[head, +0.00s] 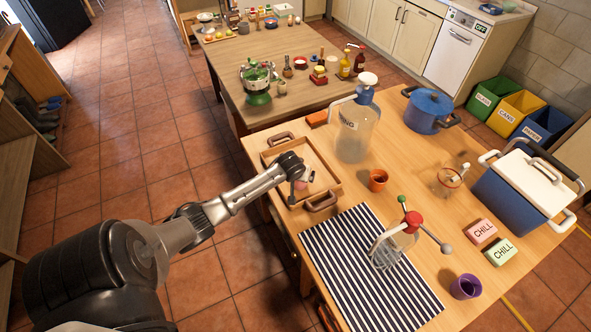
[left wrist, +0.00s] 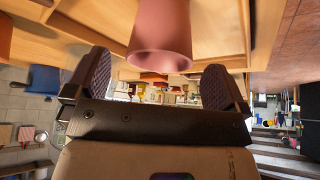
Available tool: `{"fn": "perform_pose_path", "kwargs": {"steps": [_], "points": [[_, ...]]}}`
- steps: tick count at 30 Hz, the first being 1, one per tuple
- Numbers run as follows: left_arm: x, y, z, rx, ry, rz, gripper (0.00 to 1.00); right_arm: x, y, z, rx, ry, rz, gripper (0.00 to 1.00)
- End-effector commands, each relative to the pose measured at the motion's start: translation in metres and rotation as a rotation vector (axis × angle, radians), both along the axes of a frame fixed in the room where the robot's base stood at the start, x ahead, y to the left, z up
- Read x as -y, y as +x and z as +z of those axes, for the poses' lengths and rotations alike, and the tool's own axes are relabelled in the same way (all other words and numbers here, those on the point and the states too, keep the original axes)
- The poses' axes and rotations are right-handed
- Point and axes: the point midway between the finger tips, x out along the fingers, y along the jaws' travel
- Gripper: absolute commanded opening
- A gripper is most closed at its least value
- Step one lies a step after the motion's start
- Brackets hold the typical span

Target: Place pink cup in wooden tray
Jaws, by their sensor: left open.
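The pink cup (head: 308,178) shows as a small pink patch inside the wooden tray (head: 328,181), mostly hidden behind my left gripper (head: 293,183). In the left wrist view the pink cup (left wrist: 160,38) is large and sits just beyond and between the fingertips of my left gripper (left wrist: 155,62). The fingers are spread wide, with visible gaps on both sides of the cup. The picture is turned over in that view, and the cup's far end is cut off by the frame. My right gripper is in neither view.
A blue pot (head: 430,110), a cooler (head: 520,190) and a purple cup (head: 465,287) stand further right.

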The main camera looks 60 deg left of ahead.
Motion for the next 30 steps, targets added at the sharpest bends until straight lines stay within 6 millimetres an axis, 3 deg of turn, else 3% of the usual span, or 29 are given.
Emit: {"fn": "perform_pose_path", "kwargs": {"steps": [9,14,17,20,24,30], "points": [[0.018,-0.02,0.048,0.001,0.0,-0.001,1.0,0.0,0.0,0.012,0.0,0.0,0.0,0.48],[0.023,-0.025,0.06,0.0,0.0,0.0,1.0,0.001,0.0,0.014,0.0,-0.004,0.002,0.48],[0.037,-0.032,0.057,-0.017,0.0,-0.032,1.0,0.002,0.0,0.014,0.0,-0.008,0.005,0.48],[0.077,-0.053,0.043,-0.063,0.005,-0.138,1.0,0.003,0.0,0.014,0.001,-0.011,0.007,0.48],[0.164,-0.106,0.023,-0.15,0.008,-0.381,1.0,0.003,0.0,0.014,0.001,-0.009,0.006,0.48],[0.272,-0.191,0.033,-0.215,-0.012,-0.696,1.0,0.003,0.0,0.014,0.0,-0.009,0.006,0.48]]}}
